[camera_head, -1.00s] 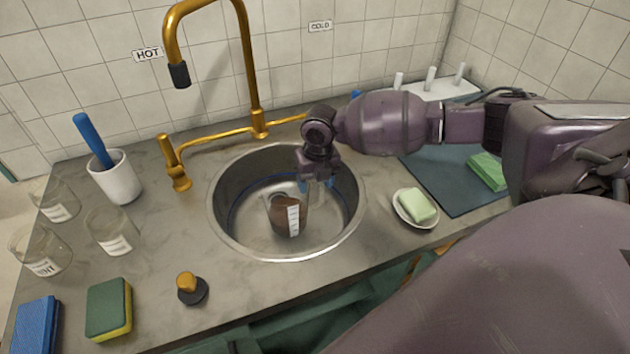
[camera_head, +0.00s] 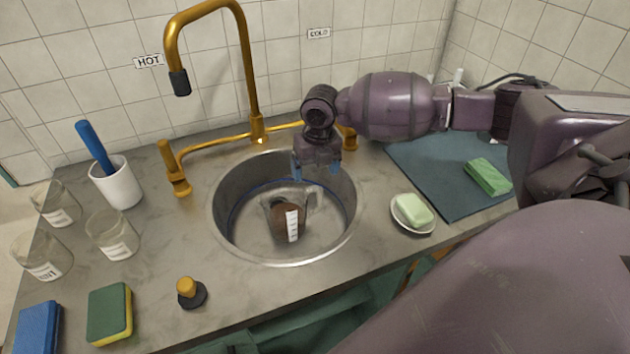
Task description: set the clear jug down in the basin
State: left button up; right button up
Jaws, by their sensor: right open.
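The clear jug (camera_head: 287,222) stands in the round steel basin (camera_head: 233,240), near its middle, with dark brown matter inside and a white scale label on its side. Its handle is at its upper right. My right gripper (camera_head: 317,172) is open and empty, above the far right part of the basin. Its blue-tipped fingers point down, apart from the jug. My left gripper is not in view.
A brass faucet (camera_head: 250,90) arches behind the basin. Several glass beakers (camera_head: 112,236), a white cup (camera_head: 118,187) and sponges (camera_head: 109,313) stand at left. A black stopper (camera_head: 191,293) is in front. A soap dish (camera_head: 408,222) and blue-grey mat (camera_head: 440,178) lie at right.

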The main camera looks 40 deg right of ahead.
notch_tip(320, 180, up, 6)
jog(key=shift+s+d, duration=0.15)
dwell(0.5)
